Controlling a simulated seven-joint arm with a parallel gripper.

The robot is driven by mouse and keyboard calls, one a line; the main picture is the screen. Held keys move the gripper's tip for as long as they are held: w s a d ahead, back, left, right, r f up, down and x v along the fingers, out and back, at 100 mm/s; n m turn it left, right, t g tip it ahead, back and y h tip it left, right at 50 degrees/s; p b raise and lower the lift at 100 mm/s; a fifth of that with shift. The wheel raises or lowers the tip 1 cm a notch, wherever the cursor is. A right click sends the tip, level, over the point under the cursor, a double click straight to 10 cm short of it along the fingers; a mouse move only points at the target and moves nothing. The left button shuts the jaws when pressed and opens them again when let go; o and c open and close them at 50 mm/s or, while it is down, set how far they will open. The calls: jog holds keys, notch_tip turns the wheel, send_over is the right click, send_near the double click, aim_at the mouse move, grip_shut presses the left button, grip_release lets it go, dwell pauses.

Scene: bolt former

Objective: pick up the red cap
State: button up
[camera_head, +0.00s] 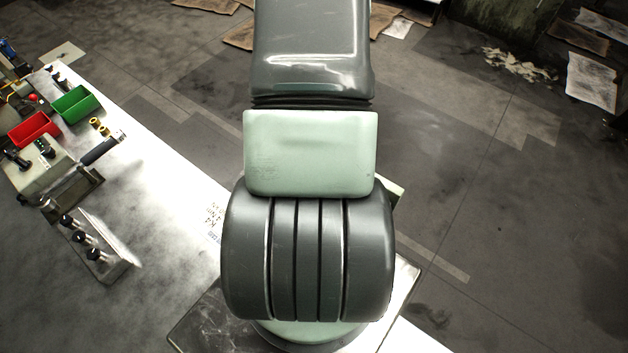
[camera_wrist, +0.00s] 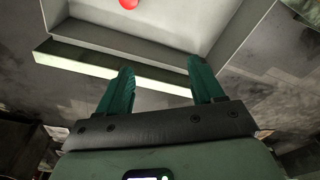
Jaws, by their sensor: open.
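A round red thing, which looks like the red cap (camera_wrist: 129,3), is cut off by the top edge of the wrist view. It lies on the pale floor of a light grey, walled tray or box (camera_wrist: 85,42). My gripper (camera_wrist: 161,68) is open and empty, its two green fingers apart and pointing toward that tray. The red cap is beyond the fingertips, a little to the left, and is not touched. In the head view my gripper is out of sight. A small red spot (camera_head: 33,98) shows there near the bins; I cannot tell whether it is the cap.
In the head view, a red bin (camera_head: 35,130) and a green bin (camera_head: 77,104) stand on the white table (camera_head: 160,165) at the left. Small brass parts, a grey machine block (camera_head: 35,172) and a rack with black-topped bolts (camera_head: 85,240) are close by.

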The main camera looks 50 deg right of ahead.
jog(key=shift+m+g+y, duration=0.3)
jog(key=shift+m+y, duration=0.2)
jog(key=shift+m, duration=0.2)
jog(key=s+a+f, duration=0.1)
jog(key=s+f, duration=0.1)
jog(key=f, duration=0.2)
jog(key=s+f, duration=0.2)
jog(key=f, duration=0.2)
jog(key=s+a+f, duration=0.1)
jog(key=s+f, duration=0.1)
jog(key=f, duration=0.1)
jog(key=shift+s+a+f, duration=0.3)
jog(key=shift+s+f, duration=0.1)
jog(key=shift+d+f, duration=0.15)
jog(key=shift+f, duration=2.85)
jog(key=c, duration=1.1)
